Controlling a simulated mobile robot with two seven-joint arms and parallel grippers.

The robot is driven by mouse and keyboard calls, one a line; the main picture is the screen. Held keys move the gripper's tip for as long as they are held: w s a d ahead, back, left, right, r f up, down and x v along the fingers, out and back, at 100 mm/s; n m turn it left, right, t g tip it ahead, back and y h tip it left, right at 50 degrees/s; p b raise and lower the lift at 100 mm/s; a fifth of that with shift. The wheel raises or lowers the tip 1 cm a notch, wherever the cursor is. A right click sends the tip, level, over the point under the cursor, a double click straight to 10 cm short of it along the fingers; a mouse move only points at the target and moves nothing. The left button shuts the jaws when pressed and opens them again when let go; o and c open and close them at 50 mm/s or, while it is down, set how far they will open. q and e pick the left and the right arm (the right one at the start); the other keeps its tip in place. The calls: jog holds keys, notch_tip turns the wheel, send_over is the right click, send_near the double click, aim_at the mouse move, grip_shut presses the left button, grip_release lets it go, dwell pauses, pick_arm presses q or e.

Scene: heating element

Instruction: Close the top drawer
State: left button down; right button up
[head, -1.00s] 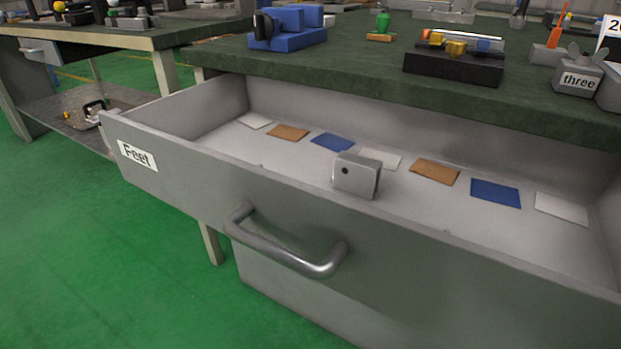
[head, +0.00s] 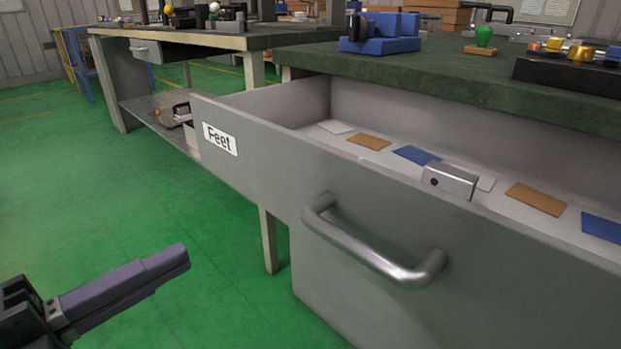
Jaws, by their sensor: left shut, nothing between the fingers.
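The grey top drawer (head: 270,172) is pulled out from under the green-topped workbench (head: 440,88). Its front bears a white label reading "Feet" (head: 220,139) and a metal bar handle (head: 372,250). Inside lie several flat coloured pieces and a small grey metal block (head: 450,181) near the front panel. My left gripper (head: 184,257) is at the lower left, shut and empty, pointing right. It is apart from the drawer front and left of the handle. My right gripper is not in view.
A blue fixture (head: 382,38), a green-knobbed tool (head: 484,40) and other parts stand on the workbench top. A second bench (head: 200,40) with a lower shelf stands behind at left. The green floor (head: 90,190) is clear at left.

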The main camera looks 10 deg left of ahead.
aim_at(301, 193)
pick_arm(q)
jog(key=b+x, duration=0.3)
jog(key=x, duration=1.1)
jog(key=shift+s+d+b, duration=0.15)
jog(key=shift+b, duration=0.2)
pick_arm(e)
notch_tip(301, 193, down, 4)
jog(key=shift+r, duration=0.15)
